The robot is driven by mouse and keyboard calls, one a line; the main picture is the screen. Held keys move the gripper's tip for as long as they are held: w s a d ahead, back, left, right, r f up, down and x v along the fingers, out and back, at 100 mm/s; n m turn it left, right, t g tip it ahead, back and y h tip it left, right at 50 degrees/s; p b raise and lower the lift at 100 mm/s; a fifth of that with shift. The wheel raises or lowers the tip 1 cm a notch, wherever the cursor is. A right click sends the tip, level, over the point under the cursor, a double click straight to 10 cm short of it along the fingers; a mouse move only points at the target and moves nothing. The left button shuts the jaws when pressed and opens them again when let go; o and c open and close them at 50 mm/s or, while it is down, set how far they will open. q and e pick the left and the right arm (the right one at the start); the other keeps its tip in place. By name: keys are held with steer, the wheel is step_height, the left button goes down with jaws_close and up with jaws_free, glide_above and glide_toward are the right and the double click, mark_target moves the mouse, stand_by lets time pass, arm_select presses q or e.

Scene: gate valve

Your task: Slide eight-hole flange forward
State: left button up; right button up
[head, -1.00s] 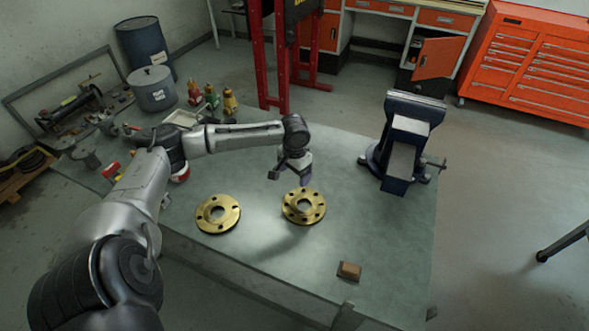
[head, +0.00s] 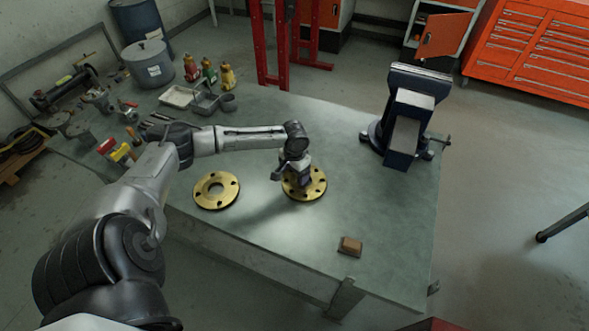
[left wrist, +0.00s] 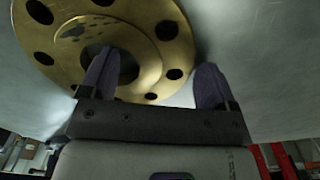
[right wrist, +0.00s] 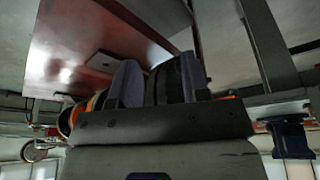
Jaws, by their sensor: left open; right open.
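The brass eight-hole flange (head: 317,184) lies flat on the workbench, partly hidden by my left gripper (head: 290,180) just above it. It also fills the upper left of the left wrist view (left wrist: 150,50). There my left gripper (left wrist: 157,68) is open; one finger overlaps the flange's central hole and the other is outside its rim. Whether the fingertips touch it or reach into the hole, I cannot tell. My right gripper (right wrist: 160,80) is open in the right wrist view, away from the flange, and is not seen in the head view.
A second brass flange (head: 212,203) with fewer holes lies just left on the workbench (head: 270,232). A small brown block (head: 350,245) is near the front edge. A dark blue vise (head: 402,140) stands at right. Bottles, trays and tools crowd the back left.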

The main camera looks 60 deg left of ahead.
arm_select(q)
jaws_close()
stand_by(0.8)
